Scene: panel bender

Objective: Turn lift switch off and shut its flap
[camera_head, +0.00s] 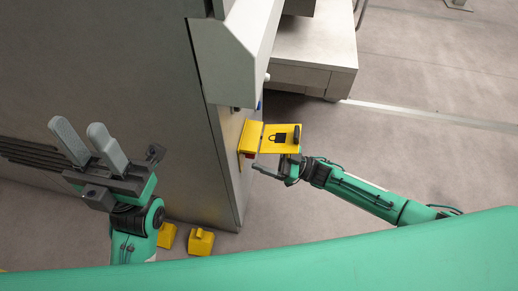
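A yellow switch box (248,140) is mounted on the side of the grey machine cabinet. Its yellow flap (270,145), marked with a black padlock, stands open and sticks out to the right. A small red part (250,155) shows at the box's lower edge; the switch's position cannot be made out. My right gripper (274,172) is just below the flap, partly hidden by it, so its fingers' opening and any contact are unclear. My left gripper (80,128) is open and empty, with two grey fingers apart, in front of the cabinet at the left, well away from the box.
The grey cabinet (110,60) fills the left, with a light housing (232,55) jutting out above the switch box. A grey machine block (312,55) stands behind. Yellow blocks (201,242) lie on the floor near the cabinet's foot.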

